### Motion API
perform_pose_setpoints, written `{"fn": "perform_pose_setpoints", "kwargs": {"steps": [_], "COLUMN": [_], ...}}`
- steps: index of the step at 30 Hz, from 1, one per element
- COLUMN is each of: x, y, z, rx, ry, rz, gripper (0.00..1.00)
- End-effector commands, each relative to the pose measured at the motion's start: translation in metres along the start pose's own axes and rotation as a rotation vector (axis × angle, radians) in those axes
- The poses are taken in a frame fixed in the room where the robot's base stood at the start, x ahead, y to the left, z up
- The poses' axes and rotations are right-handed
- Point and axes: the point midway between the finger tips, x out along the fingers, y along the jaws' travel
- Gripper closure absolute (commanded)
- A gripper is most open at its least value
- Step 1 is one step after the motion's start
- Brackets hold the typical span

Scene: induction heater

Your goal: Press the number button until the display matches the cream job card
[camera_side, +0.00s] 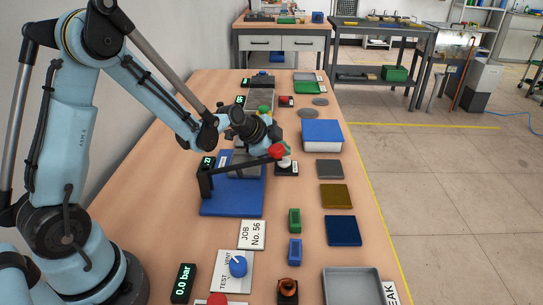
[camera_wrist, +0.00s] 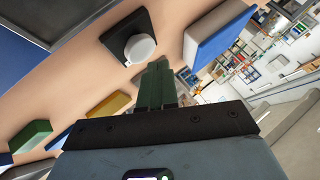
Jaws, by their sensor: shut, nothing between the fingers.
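The cream job card (camera_side: 252,235) lies on the bench and reads "JOB No. 56". A small black display (camera_side: 207,163) with green digits stands at the left of the blue base plate; its digits are too small to read surely. The white round button (camera_side: 285,163) sits on a black block right of the plate. The button shows in the wrist view (camera_wrist: 140,48) too. My gripper (camera_wrist: 158,66) is shut and empty, its green fingertips beside the button's lower right edge in that view; I cannot tell whether they touch it. In the side view the fingertips are hard to make out.
A black bar with a red end (camera_side: 277,151) reaches over the blue plate (camera_side: 230,208) close to the button. A blue-topped box (camera_side: 322,134) stands to the right. Coloured blocks, a blue knob (camera_side: 238,266) and a grey tray (camera_side: 352,270) lie nearer the camera.

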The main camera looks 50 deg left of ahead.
Motion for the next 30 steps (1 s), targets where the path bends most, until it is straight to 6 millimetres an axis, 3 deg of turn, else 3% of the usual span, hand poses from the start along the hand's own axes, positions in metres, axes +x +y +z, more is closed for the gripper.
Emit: {"fn": "perform_pose_setpoints", "kwargs": {"steps": [30], "x": [0.0083], "y": [0.0059], "z": [0.0059], "rx": [0.0], "ry": [0.0], "rz": [0.0], "gripper": [1.0]}}
